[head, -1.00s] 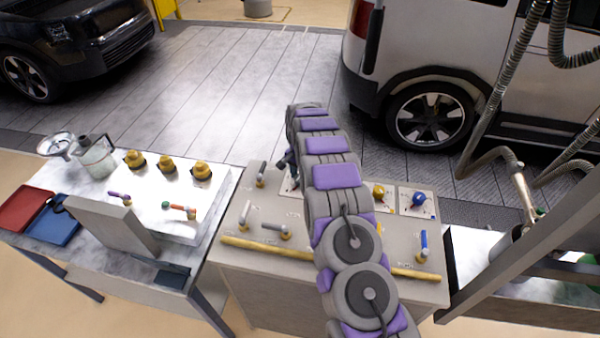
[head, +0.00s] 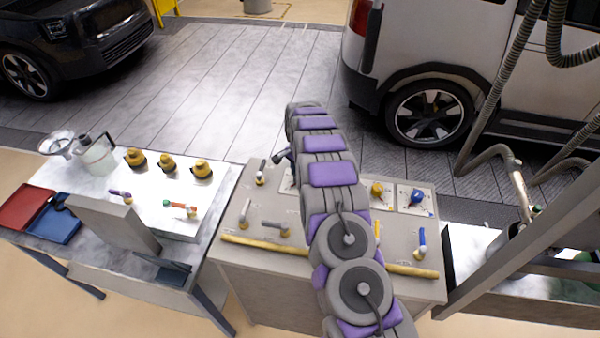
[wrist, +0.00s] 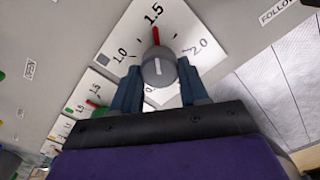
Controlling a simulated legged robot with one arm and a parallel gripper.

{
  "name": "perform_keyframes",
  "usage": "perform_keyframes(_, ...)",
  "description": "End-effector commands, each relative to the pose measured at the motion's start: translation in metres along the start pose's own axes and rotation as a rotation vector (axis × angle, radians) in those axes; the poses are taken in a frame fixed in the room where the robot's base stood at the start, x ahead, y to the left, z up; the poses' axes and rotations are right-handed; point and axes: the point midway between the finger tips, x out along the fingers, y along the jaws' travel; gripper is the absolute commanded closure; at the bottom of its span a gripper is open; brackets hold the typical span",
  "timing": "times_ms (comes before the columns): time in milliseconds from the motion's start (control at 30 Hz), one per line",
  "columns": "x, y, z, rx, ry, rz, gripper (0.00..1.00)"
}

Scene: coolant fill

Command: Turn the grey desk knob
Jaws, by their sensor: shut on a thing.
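The grey desk knob (wrist: 158,68) sits on a white dial plate (wrist: 205,22) in the wrist view. The plate's scale shows 1.0, 1.5 and 2.0. A red mark stands just below the 1.5, above the knob, and the white line on the knob's face is nearly upright. My gripper (wrist: 160,86) is shut on the knob, one blue finger on each side of it. In the head view my arm hides the knob and most of the gripper; only a corner of a white plate (head: 287,183) shows to the arm's left.
More dial plates (wrist: 95,95) lie at left in the wrist view. In the head view, a yellow knob (head: 377,189) and a blue knob (head: 417,197) stand right of my arm. Several levers (head: 275,227) and a yellow rail (head: 265,245) are on the grey desk (head: 262,205).

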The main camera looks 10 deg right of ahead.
Motion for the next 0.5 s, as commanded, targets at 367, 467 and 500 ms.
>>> perform_keyframes(367, 0.0007, -0.0005, 0.0007, -0.001, -0.002, 0.001, 0.31)
perform_keyframes(467, 0.0006, -0.0005, 0.0004, -0.001, -0.002, 0.001, 0.31)
perform_keyframes(500, 0.0004, -0.0005, 0.0003, -0.001, -0.002, 0.0, 0.31)
